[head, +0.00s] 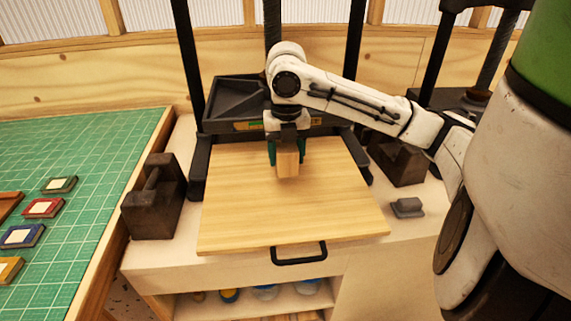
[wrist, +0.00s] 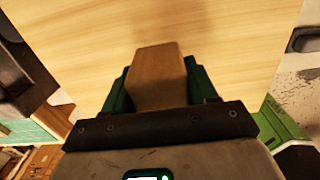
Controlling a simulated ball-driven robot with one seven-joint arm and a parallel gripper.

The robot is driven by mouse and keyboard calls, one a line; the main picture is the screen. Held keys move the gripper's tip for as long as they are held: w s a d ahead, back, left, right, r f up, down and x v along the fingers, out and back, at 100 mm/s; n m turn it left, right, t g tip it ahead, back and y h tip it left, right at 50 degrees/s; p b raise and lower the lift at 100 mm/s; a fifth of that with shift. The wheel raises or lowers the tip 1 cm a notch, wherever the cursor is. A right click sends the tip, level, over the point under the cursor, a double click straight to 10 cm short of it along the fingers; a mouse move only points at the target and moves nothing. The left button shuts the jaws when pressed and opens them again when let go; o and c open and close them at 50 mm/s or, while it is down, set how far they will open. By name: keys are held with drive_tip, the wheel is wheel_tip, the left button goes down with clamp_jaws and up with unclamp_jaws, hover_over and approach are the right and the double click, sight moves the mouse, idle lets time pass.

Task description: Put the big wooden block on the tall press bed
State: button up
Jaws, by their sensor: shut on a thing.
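My gripper (head: 287,155) is shut on the wooden block (head: 288,164), a light brown upright piece between its green fingers. The block also shows between the fingers in the wrist view (wrist: 158,75). The gripper and block are over the back half of a flat wooden board (head: 290,215), which lies on the press in front of its black uprights. I cannot tell whether the block's lower end touches the board. The tall press (head: 262,108) stands behind, with a dark angular tray part and tall black posts.
A dark iron weight (head: 155,200) stands left of the board. Another dark weight (head: 398,162) and a small grey piece (head: 407,207) lie to its right. A green cutting mat (head: 75,165) with small framed tiles is at the left. A black handle (head: 299,254) is at the front.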

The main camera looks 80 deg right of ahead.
sight(286, 166)
drive_tip(key=shift+w+d+f, duration=0.15)
drive_tip(key=shift+f, duration=1.65)
drive_tip(key=shift+f, duration=0.15)
drive_tip(key=o, duration=1.1)
wheel_tip(286, 166, up, 12)
drive_tip(key=shift+r, duration=0.2)
